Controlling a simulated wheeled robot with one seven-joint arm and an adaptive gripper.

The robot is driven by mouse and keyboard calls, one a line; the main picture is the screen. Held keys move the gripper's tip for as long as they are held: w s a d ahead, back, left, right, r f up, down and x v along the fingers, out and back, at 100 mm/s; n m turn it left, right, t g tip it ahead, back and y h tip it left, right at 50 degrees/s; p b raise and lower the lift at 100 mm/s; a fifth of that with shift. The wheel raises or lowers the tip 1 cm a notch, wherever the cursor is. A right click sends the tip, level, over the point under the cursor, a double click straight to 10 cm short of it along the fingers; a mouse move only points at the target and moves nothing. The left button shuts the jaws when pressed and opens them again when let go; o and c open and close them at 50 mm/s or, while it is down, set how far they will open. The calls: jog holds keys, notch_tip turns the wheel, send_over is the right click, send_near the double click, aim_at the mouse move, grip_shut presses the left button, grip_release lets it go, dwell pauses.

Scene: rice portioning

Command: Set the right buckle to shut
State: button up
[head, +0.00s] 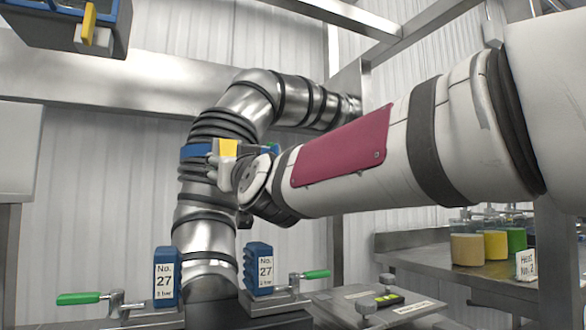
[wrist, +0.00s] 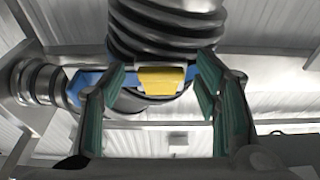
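A yellow buckle (head: 229,147) sits on a blue band (head: 196,151) around the ribbed steel pipe, and it also shows in the wrist view (wrist: 162,80) with the blue band (wrist: 92,79) running out to its left. My gripper (head: 226,168) is right at this buckle. In the wrist view my gripper (wrist: 161,84) is open, with its green-padded fingers on either side of the yellow buckle and a gap on both sides. I cannot tell whether the buckle is open or shut. Another yellow lever (head: 89,24) hangs on a blue-edged box at the upper left.
Two green-handled toggle clamps, left (head: 78,298) and right (head: 316,274), stand below beside blue blocks marked No. 27. Steel pipework (head: 248,98) bends close behind my gripper. A bench (head: 415,243) with coloured tubs is at the right.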

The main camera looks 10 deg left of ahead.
jog(key=v, duration=1.2)
dwell(0.4)
